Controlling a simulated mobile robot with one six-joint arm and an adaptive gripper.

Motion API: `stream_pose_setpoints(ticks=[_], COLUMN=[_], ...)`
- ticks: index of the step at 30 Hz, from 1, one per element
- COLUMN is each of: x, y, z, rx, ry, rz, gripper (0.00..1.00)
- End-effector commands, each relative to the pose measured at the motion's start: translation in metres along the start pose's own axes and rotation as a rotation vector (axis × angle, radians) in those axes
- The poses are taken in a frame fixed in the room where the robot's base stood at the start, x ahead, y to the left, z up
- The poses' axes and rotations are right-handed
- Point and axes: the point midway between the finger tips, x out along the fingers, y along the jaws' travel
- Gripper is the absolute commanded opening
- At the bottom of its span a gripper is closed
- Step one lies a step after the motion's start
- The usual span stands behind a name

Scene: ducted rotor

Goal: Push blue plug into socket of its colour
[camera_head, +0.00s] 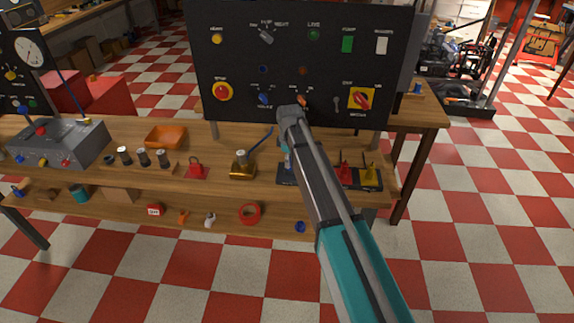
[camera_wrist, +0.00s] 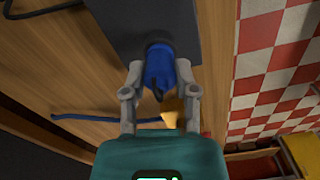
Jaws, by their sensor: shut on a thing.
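The blue plug (camera_wrist: 158,72) is between the fingers of my gripper (camera_wrist: 160,75), which is shut on it in the wrist view. Its far end is over the dark mat (camera_wrist: 140,20); I cannot tell whether it touches. In the head view my arm covers most of the gripper, with a little blue (camera_head: 287,164) showing beside the arm above the mat (camera_head: 284,181). The upright black panel (camera_head: 230,50) behind carries a small blue ring (camera_head: 263,69), a blue part (camera_head: 263,98) below it and an orange part (camera_head: 303,101). Which of these is a socket is too small to tell.
A brass block (camera_head: 242,166) with a blue rod (camera_head: 262,139) lies to the left, near a red piece (camera_head: 196,170) and an orange tray (camera_head: 166,136).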

Motion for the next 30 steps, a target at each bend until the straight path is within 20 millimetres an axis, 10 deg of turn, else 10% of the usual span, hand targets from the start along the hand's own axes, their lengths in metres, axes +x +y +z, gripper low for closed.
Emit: stream_pose_setpoints(ticks=[30], x=[-0.038], y=[0.000], z=[0.001], rx=[0.001], ry=[0.000], rz=[0.000], gripper=[0.00])
